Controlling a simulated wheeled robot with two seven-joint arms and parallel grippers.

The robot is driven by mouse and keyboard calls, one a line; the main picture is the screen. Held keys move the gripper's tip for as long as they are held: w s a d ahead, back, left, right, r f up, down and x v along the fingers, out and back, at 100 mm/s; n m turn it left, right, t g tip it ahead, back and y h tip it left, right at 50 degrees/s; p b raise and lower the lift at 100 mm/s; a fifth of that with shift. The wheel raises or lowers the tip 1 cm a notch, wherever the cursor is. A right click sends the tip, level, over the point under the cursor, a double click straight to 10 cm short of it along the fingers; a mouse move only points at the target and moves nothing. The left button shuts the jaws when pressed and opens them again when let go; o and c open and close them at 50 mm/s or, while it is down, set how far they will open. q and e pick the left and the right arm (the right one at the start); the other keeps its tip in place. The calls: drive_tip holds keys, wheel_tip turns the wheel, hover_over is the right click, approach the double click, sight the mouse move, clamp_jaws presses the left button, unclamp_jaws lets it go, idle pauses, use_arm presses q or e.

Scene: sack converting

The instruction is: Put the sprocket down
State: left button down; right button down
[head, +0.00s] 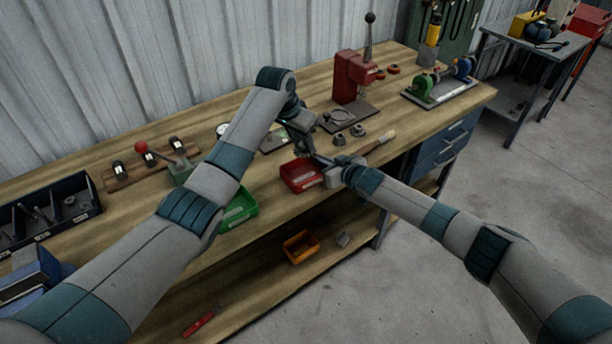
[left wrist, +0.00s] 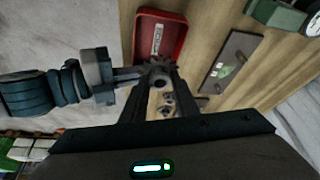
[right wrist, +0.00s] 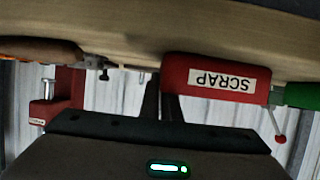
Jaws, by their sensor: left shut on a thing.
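The sprocket (left wrist: 160,80) is a small dark toothed wheel in the left wrist view. My left gripper (left wrist: 160,72) is shut on it, above the bench near the red scrap bin. In the head view my left gripper (head: 312,154) and right gripper (head: 328,161) meet close together over this bin, and the sprocket is too small to make out there. My right gripper reaches in from the left of the left wrist view (left wrist: 136,74), its tips beside the sprocket; I cannot tell if they touch it. Its fingers (right wrist: 160,80) look close together in the right wrist view.
The red bin (head: 298,178), labelled SCRAP, sits at the bench's front edge. A green bin (head: 240,208) is left of it. A red press (head: 352,78), round dark parts (head: 358,131) and a brush (head: 378,142) lie behind and right.

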use_arm(q)
drive_tip(key=shift+f+n, duration=0.15)
drive_tip(key=shift+n, duration=0.15)
hover_over(306, 175)
drive_tip(key=s, duration=0.2)
drive_tip(key=shift+w+a+f, duration=0.1)
drive_tip(key=shift+a+f, duration=0.05)
drive_tip(key=shift+f, duration=0.9)
drive_tip(key=shift+w+a+f, duration=0.1)
drive_tip(key=shift+a+f, duration=0.05)
drive_tip(key=shift+f, duration=0.9)
drive_tip(key=shift+w+a+f, duration=0.1)
drive_tip(key=shift+a+f, duration=0.05)
drive_tip(key=shift+f, duration=0.9)
drive_tip(key=shift+f, duration=1.85)
drive_tip(key=c, duration=1.4)
unclamp_jaws()
drive_tip(key=shift+s+f, duration=0.1)
drive_tip(key=shift+f, duration=0.05)
drive_tip(key=v, duration=1.2)
drive_tip(key=shift+s, duration=0.15)
